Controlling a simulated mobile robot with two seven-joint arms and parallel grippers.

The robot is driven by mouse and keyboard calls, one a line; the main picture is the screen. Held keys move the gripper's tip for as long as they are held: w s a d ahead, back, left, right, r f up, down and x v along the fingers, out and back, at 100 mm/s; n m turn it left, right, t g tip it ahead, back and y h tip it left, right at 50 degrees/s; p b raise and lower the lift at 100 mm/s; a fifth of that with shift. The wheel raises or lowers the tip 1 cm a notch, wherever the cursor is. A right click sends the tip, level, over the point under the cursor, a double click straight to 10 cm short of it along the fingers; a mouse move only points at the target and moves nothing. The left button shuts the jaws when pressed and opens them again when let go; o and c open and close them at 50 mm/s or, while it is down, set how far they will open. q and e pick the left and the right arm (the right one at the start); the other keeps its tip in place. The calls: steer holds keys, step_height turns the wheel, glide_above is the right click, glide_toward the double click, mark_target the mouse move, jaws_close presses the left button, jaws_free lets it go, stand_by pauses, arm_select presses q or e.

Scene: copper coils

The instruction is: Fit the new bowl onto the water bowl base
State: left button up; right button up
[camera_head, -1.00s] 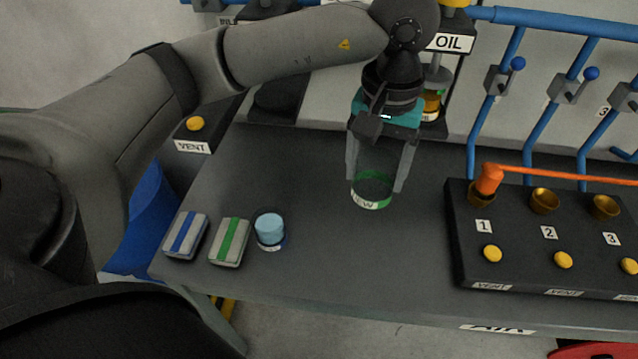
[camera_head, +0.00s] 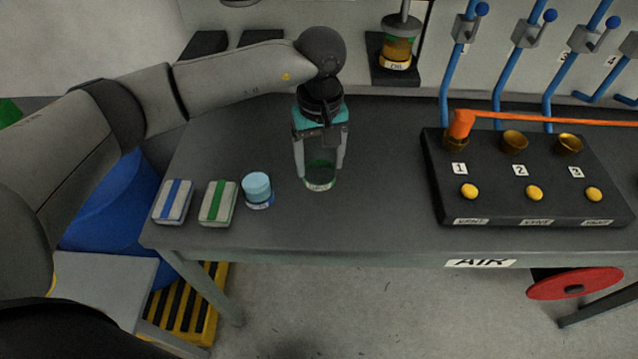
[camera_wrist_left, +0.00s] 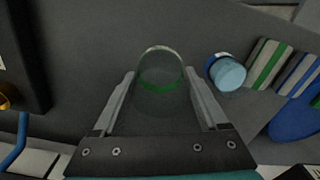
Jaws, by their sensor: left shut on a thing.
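The new bowl (camera_head: 320,182) is a clear cup with a green band. My left gripper (camera_head: 320,166) is shut on it, pointing down, with one finger on each side. In the left wrist view the bowl (camera_wrist_left: 160,72) sits between the fingertips. I cannot tell whether it touches the bench. A bowl with light blue contents and a blue band (camera_head: 258,190) stands on the bench just left of the gripper. I cannot make out the water bowl base; a unit at the top edge is mostly cut off. My right gripper is not in view.
A unit with an amber bowl (camera_head: 397,52) is on the back wall. A dark block (camera_head: 500,180) with brass cups, yellow buttons and an orange handle (camera_head: 462,122) stands right. Green-striped (camera_head: 218,203) and blue-striped (camera_head: 174,202) pads lie left. The bench middle is clear.

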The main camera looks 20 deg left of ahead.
arm_select(q)
steer(key=shift+f+b, duration=0.3)
steer(key=shift+f, duration=3.2)
steer(key=shift+f, duration=0.1)
steer(key=o, duration=1.2)
steer(key=shift+f, duration=0.1)
steer(key=o, duration=0.3)
steer(key=shift+o, duration=0.2)
steer(key=shift+r, duration=0.2)
